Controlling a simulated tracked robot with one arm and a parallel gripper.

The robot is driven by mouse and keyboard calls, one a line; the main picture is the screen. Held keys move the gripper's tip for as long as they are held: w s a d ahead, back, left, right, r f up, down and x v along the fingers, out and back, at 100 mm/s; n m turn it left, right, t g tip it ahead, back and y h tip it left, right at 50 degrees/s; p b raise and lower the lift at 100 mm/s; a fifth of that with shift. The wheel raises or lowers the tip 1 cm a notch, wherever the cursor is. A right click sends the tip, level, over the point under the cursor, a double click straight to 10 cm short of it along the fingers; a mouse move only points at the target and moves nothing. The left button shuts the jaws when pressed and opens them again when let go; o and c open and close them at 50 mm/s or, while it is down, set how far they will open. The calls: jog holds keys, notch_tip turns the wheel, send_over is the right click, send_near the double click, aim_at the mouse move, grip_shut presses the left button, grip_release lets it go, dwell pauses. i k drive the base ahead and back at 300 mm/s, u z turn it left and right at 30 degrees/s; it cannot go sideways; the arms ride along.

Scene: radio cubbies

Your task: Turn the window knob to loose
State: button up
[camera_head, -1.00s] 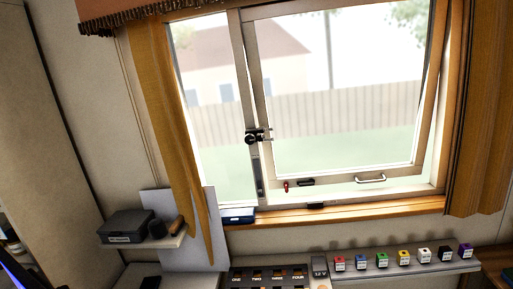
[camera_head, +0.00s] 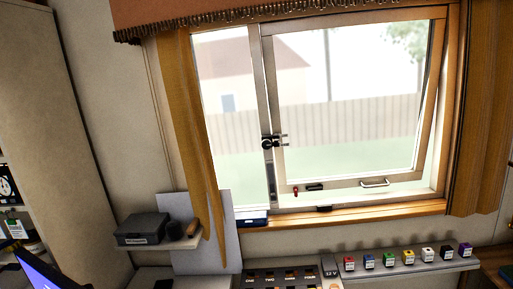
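The window (camera_head: 262,100) has a pale frame, and its right-hand pane stands tilted in the frame. A black knob (camera_head: 269,143) with short prongs to its right sits on the upright bar between the panes. Its setting is too small to read. A small red piece (camera_head: 296,191) and a black catch (camera_head: 315,187) are on the pane's lower rail, with a pale handle (camera_head: 374,183) to their right. My gripper does not show.
A yellow curtain (camera_head: 194,140) hangs left of the window, another (camera_head: 478,110) at right. Below are a shelf with a grey box (camera_head: 143,228), a ledge of several coloured cubes (camera_head: 408,256), and a labelled cubby unit (camera_head: 280,278).

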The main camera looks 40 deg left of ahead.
aim_at(266, 143)
jog(key=i, duration=0.85)
jog(key=z, duration=0.05)
